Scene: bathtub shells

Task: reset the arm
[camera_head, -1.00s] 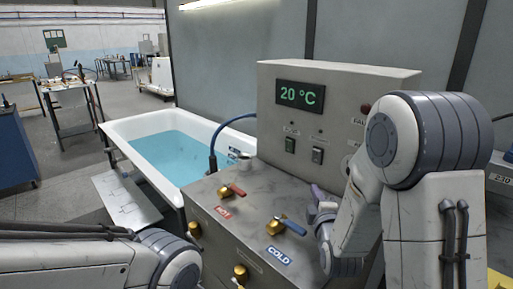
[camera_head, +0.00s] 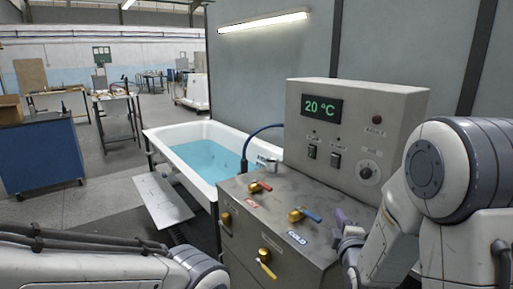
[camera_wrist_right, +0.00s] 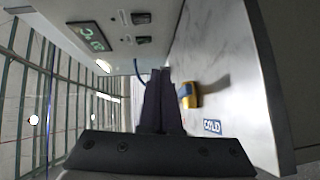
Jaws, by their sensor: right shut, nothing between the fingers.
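My right arm comes in from the right in the head view, bent down over the grey metal cabinet. Its gripper (camera_head: 342,217) is just above the right side of the cabinet top, to the right of the blue-handled cold valve (camera_head: 303,215). In the right wrist view the two dark fingers (camera_wrist_right: 163,75) lie together, shut and empty, with the yellow brass valve body (camera_wrist_right: 190,95) and the COLD label (camera_wrist_right: 212,126) beside them. My left arm shows at the lower left of the head view; its gripper is out of the frame.
A white bathtub (camera_head: 178,135) with blue water stands left of the cabinet (camera_head: 240,199). A red-handled valve (camera_head: 258,187) sits on the cabinet top. The control box (camera_head: 398,112) behind reads 20 °C. A blue bench (camera_head: 38,155) stands far left, with open floor between.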

